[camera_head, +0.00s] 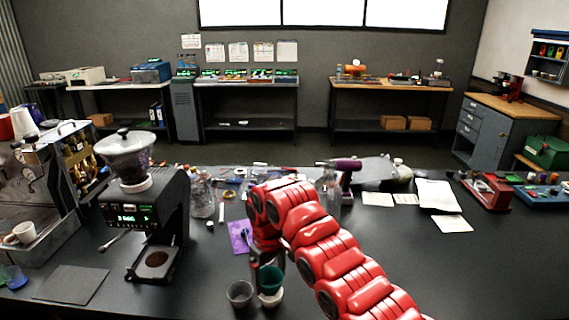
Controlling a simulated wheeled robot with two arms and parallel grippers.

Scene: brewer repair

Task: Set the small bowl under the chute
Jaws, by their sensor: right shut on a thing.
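A small grey bowl (240,294) is at the front centre of the dark bench. My right gripper (256,279) points down at its right rim and is shut on it; the red wrist hides part of the fingers, and whether the bowl touches the bench is unclear. A green cup (271,279) on a white base stands close beside it on the right. The chute is on the black grinder (146,214) to the left, above a fork with a round brown patch (157,259); the chute opening is hard to make out. My left gripper is out of view.
An espresso machine (40,190) with a white cup (21,233) stands at far left. A dark mat (71,284) lies before the grinder. Bench between grinder and bowl is clear.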

